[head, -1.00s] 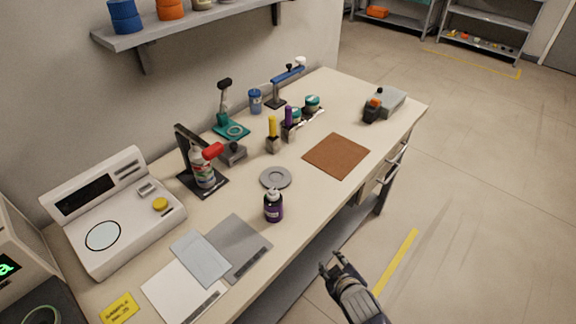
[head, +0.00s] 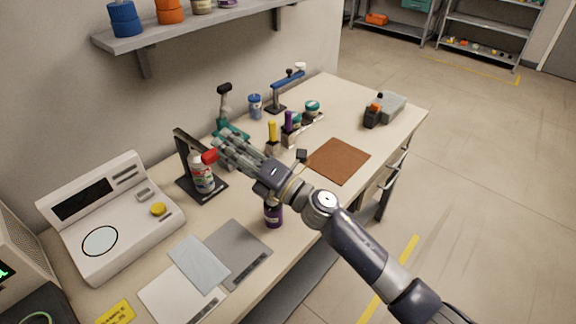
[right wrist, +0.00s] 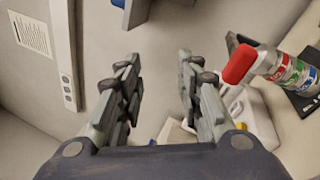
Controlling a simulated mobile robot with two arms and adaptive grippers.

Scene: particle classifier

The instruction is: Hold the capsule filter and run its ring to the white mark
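The capsule filter appears to be the pale bottle-like body (head: 204,184) with a red end (head: 209,156), beside a black upright stand (head: 186,150) on the bench. In the right wrist view its body (right wrist: 291,72) carries red, green and blue bands, with the red end (right wrist: 238,66) toward the fingers. I cannot pick out its white mark. My right gripper (head: 224,143) is open and empty, its fingers just above and beside the red end. In the right wrist view the gap between the fingertips (right wrist: 158,66) holds nothing; the filter is right of it. My left gripper is not in view.
A purple bottle (head: 273,216) stands below my right forearm. A white scale-like device (head: 112,214) is to the left. A teal-based stand (head: 226,104) and yellow-topped (head: 272,133) and purple-topped tools stand behind. The brown mat (head: 337,160) is clear.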

